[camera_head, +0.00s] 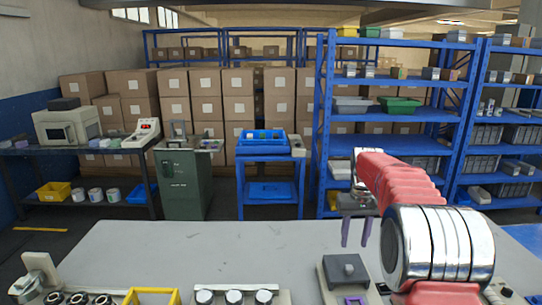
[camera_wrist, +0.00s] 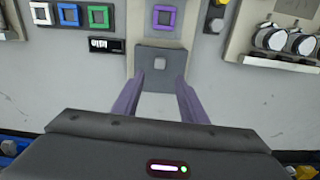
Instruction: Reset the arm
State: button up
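My gripper (camera_head: 356,244) hangs below the end of my red arm, above the grey table top (camera_head: 215,245), with its two purple fingers pointing down. In the wrist view my gripper (camera_wrist: 160,80) shows its fingers spread apart with nothing between them. A dark grey block with a small light knob (camera_wrist: 160,58) lies just beyond the fingertips. In the head view that block (camera_head: 345,270) stands at the table's front, below the gripper. I cannot judge the exact height of the fingers above the table.
Square frames in white, blue, green and purple (camera_wrist: 163,18) sit beside a small black display (camera_wrist: 106,45). Silver rollers (camera_wrist: 300,42) stand at right. Blue shelves (camera_head: 320,120) stand behind. The table's middle is clear.

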jog(key=s+a+r+t, duration=0.2)
jog(key=s+a, duration=0.1)
jog(key=s, duration=0.9)
jog(key=s+a+r+t, duration=0.1)
jog(key=s+a, duration=0.3)
jog(key=s, duration=0.8)
jog(key=s+a+r+t, duration=0.2)
jog(key=s+a+r, duration=0.1)
jog(key=s, duration=1)
jog(key=shift+a+n+t, duration=0.3)
jog(key=shift+a, duration=0.45)
jog(key=shift+c, duration=1)
